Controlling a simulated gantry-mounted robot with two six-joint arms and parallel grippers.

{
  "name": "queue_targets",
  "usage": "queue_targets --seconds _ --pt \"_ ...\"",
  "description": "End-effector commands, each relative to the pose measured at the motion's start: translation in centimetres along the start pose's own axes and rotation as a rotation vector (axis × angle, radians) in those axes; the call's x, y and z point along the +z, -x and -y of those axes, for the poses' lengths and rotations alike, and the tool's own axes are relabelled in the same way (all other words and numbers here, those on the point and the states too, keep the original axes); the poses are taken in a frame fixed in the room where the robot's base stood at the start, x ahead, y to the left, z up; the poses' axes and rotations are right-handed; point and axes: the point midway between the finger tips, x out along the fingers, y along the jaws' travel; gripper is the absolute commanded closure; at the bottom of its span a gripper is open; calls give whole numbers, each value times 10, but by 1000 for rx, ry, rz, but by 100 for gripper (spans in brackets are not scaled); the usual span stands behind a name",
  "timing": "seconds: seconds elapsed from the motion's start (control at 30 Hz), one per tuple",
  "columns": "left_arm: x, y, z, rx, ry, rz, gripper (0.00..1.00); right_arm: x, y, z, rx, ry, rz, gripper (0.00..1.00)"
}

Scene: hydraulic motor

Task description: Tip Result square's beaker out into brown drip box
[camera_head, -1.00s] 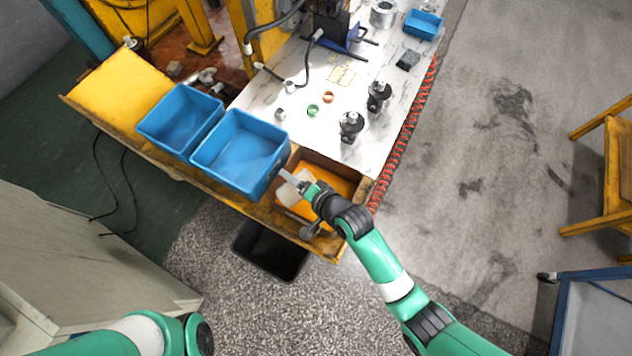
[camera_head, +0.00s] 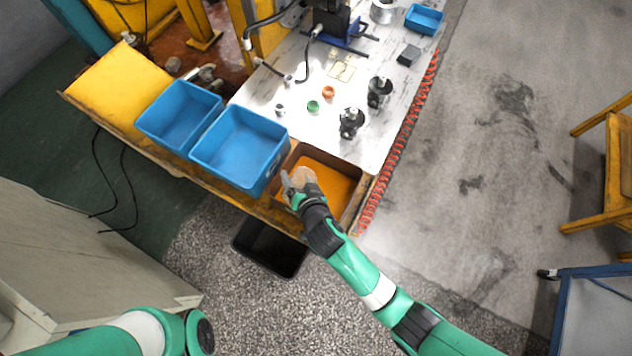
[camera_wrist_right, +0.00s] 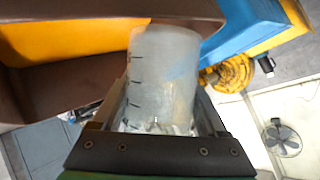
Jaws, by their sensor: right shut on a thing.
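My right gripper (camera_head: 296,190) is shut on a clear, cloudy beaker (camera_head: 304,177). In the right wrist view the beaker (camera_wrist_right: 163,75) stands between the fingers, with dark graduation marks on its side. I cannot tell its exact tilt or whether anything is inside. The brown drip box (camera_head: 358,200), with an orange inside, is at the table's near end, and the beaker is over its left part. The box's brown wall (camera_wrist_right: 120,17) also shows in the right wrist view. A pale yellow marked square (camera_head: 341,71) on the white tabletop holds no beaker. My left gripper is out of view.
Two blue bins (camera_head: 240,148) (camera_head: 180,115) stand left of the drip box, the nearer one close to my right gripper. A black bin (camera_head: 270,250) is on the floor below. Two dark fittings (camera_head: 351,122) (camera_head: 379,91) stand on the tabletop beside a red coiled hose (camera_head: 398,145).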

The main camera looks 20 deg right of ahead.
Motion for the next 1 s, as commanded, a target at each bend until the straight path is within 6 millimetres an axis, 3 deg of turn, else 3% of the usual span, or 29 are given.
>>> queue_targets --seconds 0.37,0.7,1.0 --pt "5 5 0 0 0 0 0 -1 -1 -2 25 60 -34 86" --pt "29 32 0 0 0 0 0 -14 0 -11 160 388 -213 86" --pt "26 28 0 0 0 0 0 -22 4 -11 195 469 -256 86"
